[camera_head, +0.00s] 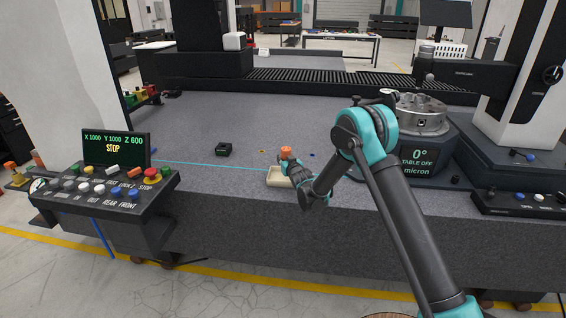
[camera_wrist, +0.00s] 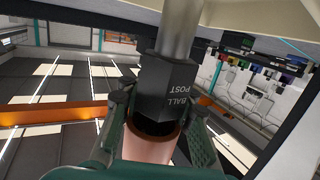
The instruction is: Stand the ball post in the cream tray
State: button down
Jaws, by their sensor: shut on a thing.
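My gripper (camera_head: 291,166) is over the right part of the cream tray (camera_head: 275,182), which sits on the granite bed near its front edge. In the wrist view the fingers are shut on the ball post (camera_wrist: 168,88). The post has a black body lettered BALL POST, a silver shaft and a copper-orange round part between the fingers. In the head view an orange piece (camera_head: 286,151) shows at the gripper; the rest of the post is hard to make out. Whether the post touches the tray cannot be told. The gripper covers part of the tray.
A small black block (camera_head: 223,150) lies on the granite bed (camera_head: 190,125) left of the tray. A button console (camera_head: 120,185) stands at the left. A rotary table (camera_head: 418,150) stands at the right. The bed behind the tray is mostly clear.

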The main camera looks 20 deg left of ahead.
notch_tip(320, 180, down, 2)
jog(key=shift+f, duration=0.1)
jog(key=c, duration=1.2)
grip_release()
jog(key=shift+o, duration=0.2)
jog(key=v, duration=1.2)
